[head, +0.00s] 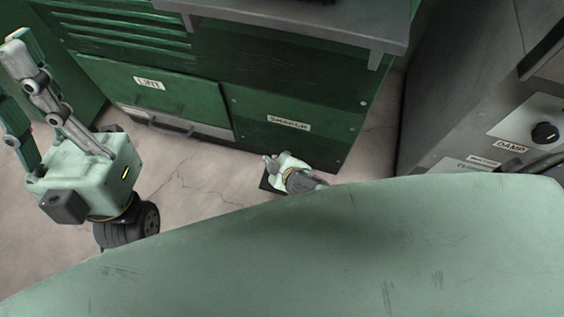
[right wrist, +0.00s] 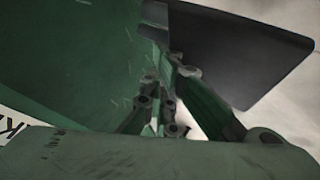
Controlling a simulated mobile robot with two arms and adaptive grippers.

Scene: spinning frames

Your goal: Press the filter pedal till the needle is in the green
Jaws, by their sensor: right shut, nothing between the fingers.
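The dark pedal plate (head: 267,184) sits low at the foot of the green cabinet, mostly covered by my right gripper (head: 267,160). In the right wrist view the dark plate (right wrist: 225,45) fills the upper right, and the right gripper's fingers (right wrist: 158,125) are together and empty close beside it. I cannot tell whether they touch the plate. My left gripper (head: 12,75) is at the left edge, partly cut off, with its fingers apart and nothing seen between them. No gauge or needle is in view.
The green cabinet (head: 290,90) has a labelled drawer with a handle (head: 165,122) and a grey top edge (head: 300,22). A grey unit with a black knob (head: 544,132) stands at the right. Cracked floor (head: 190,190) is open between my grippers. My own pale green body covers the bottom.

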